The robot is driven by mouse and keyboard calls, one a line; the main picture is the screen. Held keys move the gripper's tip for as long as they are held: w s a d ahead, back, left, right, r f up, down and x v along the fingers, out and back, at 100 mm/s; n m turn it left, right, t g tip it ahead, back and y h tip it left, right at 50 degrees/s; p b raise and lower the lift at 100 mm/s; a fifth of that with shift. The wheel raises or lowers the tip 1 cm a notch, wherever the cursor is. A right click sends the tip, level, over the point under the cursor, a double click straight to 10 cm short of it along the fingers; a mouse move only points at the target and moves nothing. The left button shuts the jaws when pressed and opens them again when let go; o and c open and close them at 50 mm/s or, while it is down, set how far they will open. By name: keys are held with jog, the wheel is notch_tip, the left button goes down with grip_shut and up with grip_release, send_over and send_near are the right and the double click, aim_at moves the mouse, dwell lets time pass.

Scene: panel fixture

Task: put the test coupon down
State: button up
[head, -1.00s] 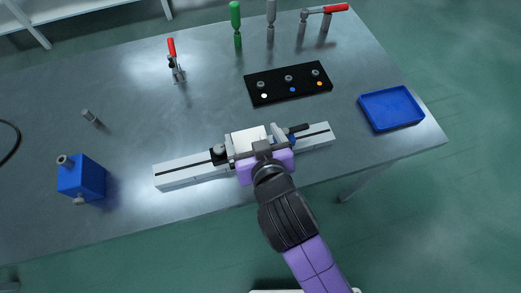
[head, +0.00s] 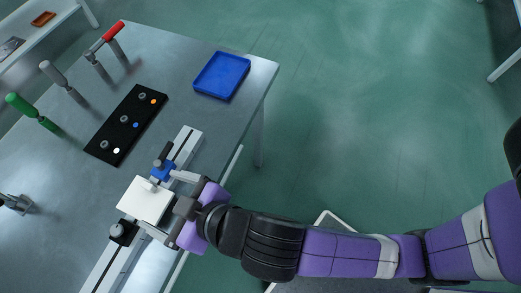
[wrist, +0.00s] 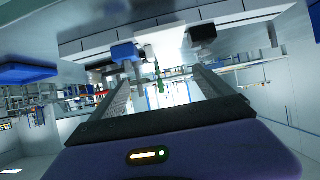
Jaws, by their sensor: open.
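The white square plate, which I take for the test coupon (head: 146,201), lies over the grey slotted rail (head: 112,260) at the table's near edge. My gripper (head: 160,204) is open, with one finger on each side of the plate's near part. I cannot tell whether the fingers touch it. In the wrist view both fingers of my gripper (wrist: 168,85) stand apart, with a bright pale area between them; the plate is not clear there.
A blue tray (head: 221,76) lies at the table's far right corner. Green-handled (head: 34,112), grey-handled and red-handled tools stand along the left side. Bare table (head: 180,100) lies between panel and tray.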

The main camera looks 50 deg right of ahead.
jog(key=s+d+f+t, duration=0.1)
jog(key=s+d+f, duration=0.3)
jog(key=s+d, duration=0.7)
jog(key=s+d+r+m+t+h, duration=0.1)
jog(key=s+d+r+m+h, duration=0.2)
jog(key=s+d, duration=0.4)
jog(key=shift+s+r+t, duration=0.4)
jog(key=shift+s+r, duration=0.45)
jog(key=shift+s, duration=0.55)
jog(key=shift+d, duration=0.1)
